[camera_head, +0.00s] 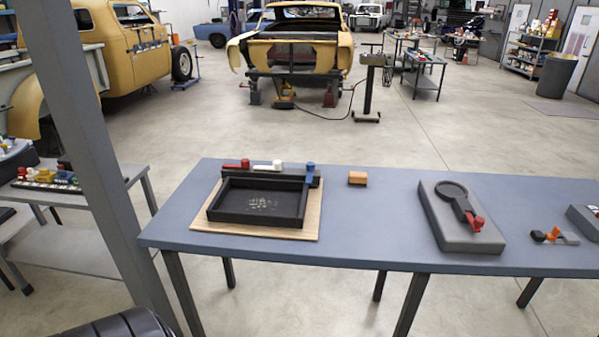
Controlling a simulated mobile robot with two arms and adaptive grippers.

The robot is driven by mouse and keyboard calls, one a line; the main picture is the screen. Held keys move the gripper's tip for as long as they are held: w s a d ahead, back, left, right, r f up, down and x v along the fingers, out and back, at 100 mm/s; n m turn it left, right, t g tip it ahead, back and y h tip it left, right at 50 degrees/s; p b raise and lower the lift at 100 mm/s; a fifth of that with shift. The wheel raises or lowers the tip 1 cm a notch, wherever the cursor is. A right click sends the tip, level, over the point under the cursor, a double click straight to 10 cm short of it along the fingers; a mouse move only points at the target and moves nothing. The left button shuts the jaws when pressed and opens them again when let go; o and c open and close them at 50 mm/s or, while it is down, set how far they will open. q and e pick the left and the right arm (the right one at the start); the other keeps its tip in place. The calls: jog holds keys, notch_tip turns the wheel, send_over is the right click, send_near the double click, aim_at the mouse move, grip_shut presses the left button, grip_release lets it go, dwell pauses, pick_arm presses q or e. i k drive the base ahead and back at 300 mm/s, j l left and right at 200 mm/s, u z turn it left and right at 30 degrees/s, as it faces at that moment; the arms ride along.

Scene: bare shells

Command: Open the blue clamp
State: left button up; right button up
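The blue clamp (309,174) sits at the right end of a dark bar (216,177) along the back of a black tray (255,217). It has a knob on top, and its lever points toward the front, over the tray's back right corner. A red clamp (236,166) and a white clamp (267,167) are on the same bar to its left; their levers lie along the bar, pointing left. The tray rests on a wooden board (311,225). Neither of my grippers is in view.
The blue-grey table (375,225) also holds an orange-brown block (357,178), a grey block (484,236) with a dark ring and red knob, and small orange and black parts (552,236). A grey post (92,130) stands left of the table. The table's front middle is clear.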

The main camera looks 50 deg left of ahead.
aim_at(309, 166)
jog(key=u, duration=1.4)
jog(key=i+l+u, duration=0.2)
